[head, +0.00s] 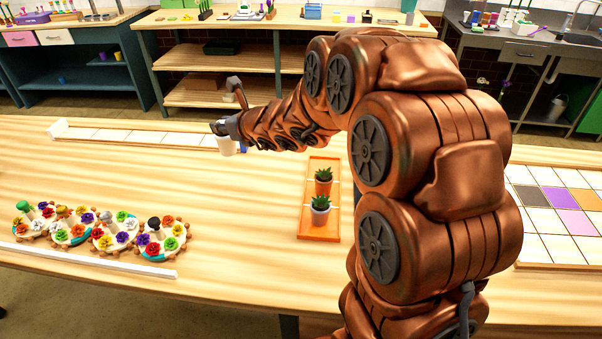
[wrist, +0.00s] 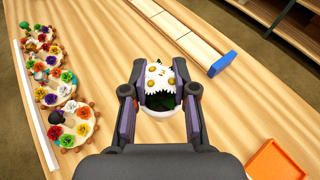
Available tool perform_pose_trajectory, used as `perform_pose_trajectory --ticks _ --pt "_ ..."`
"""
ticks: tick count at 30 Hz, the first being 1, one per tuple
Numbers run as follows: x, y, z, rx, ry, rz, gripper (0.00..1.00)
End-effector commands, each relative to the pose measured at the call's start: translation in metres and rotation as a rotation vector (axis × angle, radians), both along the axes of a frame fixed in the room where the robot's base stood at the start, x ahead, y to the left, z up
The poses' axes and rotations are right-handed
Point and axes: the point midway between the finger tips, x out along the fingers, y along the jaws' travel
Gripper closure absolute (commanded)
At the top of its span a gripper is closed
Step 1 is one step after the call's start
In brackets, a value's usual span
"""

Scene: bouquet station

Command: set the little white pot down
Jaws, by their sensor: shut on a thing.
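The little white pot (head: 227,147) hangs from my gripper (head: 226,131) at the far side of the wooden table, by the right end of the tiled strip. In the wrist view my gripper (wrist: 163,95) is shut on the pot, with one finger on either side. Its contents (wrist: 160,76) show there as white with yellow spots and a dark green part. Most of the pot wall is hidden in the wrist view. I cannot tell how high the pot is above the table.
A pale tiled strip (head: 130,137) with a blue end (wrist: 222,63) runs along the far side. An orange tray (head: 315,229) holds two potted succulents. Several flower-covered wheels (head: 103,236) stand at left by a white rail. The table between is clear.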

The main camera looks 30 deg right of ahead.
Motion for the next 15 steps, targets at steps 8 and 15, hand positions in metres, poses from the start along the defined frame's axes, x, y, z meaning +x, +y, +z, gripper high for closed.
perform_pose_trajectory --ticks 8,15 --pt "0.016 -0.017 0.011 0.000 -0.006 0.013 1.00" --pt "0.026 -0.029 0.020 -0.004 -0.007 0.027 1.00"
